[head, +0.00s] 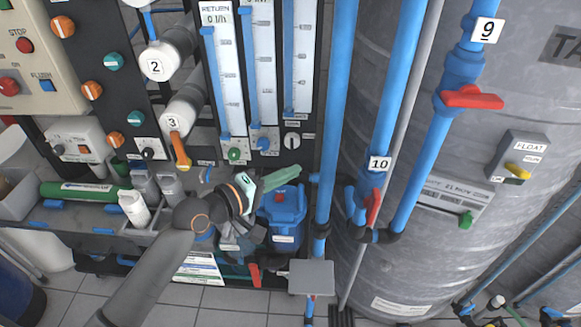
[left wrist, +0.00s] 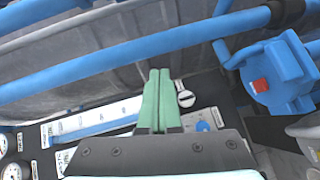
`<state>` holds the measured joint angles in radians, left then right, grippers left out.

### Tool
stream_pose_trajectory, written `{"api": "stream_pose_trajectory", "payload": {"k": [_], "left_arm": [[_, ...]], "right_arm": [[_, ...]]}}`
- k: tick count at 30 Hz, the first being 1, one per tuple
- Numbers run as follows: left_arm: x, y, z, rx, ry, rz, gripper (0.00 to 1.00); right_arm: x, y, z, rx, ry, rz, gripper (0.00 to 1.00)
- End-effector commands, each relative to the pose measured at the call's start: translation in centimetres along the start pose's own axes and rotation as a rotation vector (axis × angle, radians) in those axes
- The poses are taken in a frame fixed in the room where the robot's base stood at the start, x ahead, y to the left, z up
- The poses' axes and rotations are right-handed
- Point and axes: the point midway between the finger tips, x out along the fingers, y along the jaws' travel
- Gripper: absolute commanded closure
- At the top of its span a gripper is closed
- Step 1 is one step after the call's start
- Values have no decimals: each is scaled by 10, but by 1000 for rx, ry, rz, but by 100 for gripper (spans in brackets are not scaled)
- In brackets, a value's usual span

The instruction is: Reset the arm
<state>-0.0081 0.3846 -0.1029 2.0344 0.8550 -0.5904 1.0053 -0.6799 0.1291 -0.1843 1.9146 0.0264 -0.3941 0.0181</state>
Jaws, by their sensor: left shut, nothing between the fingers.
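My left arm comes in from the lower left of the head view. Its left gripper (head: 294,174) points right and slightly up, in front of the lower part of the rack. The green fingers lie together, shut and empty. In the left wrist view the left gripper (left wrist: 158,75) also shows two green fingers side by side with no object between them. Its tips lie over the dark panel, near a round black-and-white knob (left wrist: 186,96). My right gripper shows in neither view.
A blue pump-like unit (head: 284,215) with a red button sits just below the gripper. Vertical blue pipes (head: 338,100) stand right of it, before a large grey tank (head: 480,200). Flow meters (head: 262,60) stand above. A white bottle (head: 134,207) stands on the shelf at left.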

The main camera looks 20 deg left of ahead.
Motion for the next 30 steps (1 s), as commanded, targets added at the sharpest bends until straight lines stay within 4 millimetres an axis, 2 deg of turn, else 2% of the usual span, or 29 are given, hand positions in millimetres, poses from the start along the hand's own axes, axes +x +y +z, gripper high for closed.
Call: {"api": "stream_pose_trajectory", "payload": {"k": [5,8,11,14,15,18,21,25,30], "left_arm": [[-3,1,1,1,1,-3,100],[-4,-17,6,43,11,-35,100],[-12,-62,20,167,28,-119,100],[-31,-125,44,372,27,-247,100],[-41,-150,56,465,15,-301,100],[-72,-204,88,696,-44,-425,100],[-103,-244,118,900,-127,-518,100],[-133,-274,147,1087,-224,-584,100],[-148,-285,160,1184,-276,-608,100]], "right_arm": [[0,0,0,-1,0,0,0],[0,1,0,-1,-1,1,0],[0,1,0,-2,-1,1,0],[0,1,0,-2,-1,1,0],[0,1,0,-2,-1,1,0],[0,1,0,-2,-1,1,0],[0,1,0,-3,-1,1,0],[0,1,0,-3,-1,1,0],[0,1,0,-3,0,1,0]]}}
